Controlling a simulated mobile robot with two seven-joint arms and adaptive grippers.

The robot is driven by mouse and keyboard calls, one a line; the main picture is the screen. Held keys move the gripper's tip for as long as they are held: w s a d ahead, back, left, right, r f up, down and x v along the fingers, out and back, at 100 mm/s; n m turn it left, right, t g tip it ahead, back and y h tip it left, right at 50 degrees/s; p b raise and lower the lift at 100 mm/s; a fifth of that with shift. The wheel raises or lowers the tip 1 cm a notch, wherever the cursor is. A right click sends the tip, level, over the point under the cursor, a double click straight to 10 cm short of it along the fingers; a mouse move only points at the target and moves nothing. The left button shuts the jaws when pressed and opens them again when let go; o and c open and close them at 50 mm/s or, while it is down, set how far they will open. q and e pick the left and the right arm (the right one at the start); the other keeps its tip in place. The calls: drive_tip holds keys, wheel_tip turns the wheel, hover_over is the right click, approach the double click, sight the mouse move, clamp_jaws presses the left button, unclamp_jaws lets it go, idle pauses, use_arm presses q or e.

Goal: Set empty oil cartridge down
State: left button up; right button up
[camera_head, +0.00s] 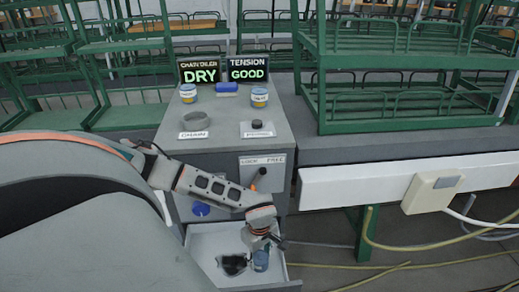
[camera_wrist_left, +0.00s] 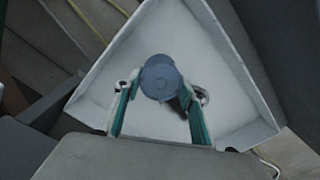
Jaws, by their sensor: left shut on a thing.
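The oil cartridge (camera_head: 260,262), a small blue-grey cylinder, is in my left gripper (camera_head: 262,247), inside or just above the white drawer (camera_head: 205,240) at the bottom of the head view. In the left wrist view the cartridge (camera_wrist_left: 160,78) shows its round end between the green-edged fingers of my left gripper (camera_wrist_left: 160,92), which are shut on it. The white drawer floor (camera_wrist_left: 185,40) lies behind it. I cannot tell whether the cartridge touches the floor. My right gripper is not in view.
Signs behind read DRY (camera_head: 200,76) and GOOD (camera_head: 248,74). An orange-tipped lever (camera_head: 262,171) and a blue knob (camera_head: 200,209) are on its front.

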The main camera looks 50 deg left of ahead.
sight(259, 256)
use_arm(q)
drive_tip(key=shift+f, duration=0.15)
drive_tip(key=o, duration=0.9)
drive_tip(key=shift+o, duration=1)
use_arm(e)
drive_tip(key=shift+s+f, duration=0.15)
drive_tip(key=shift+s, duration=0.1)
use_arm(q)
wheel_tip(259, 256, up, 12)
drive_tip(key=p, duration=0.2)
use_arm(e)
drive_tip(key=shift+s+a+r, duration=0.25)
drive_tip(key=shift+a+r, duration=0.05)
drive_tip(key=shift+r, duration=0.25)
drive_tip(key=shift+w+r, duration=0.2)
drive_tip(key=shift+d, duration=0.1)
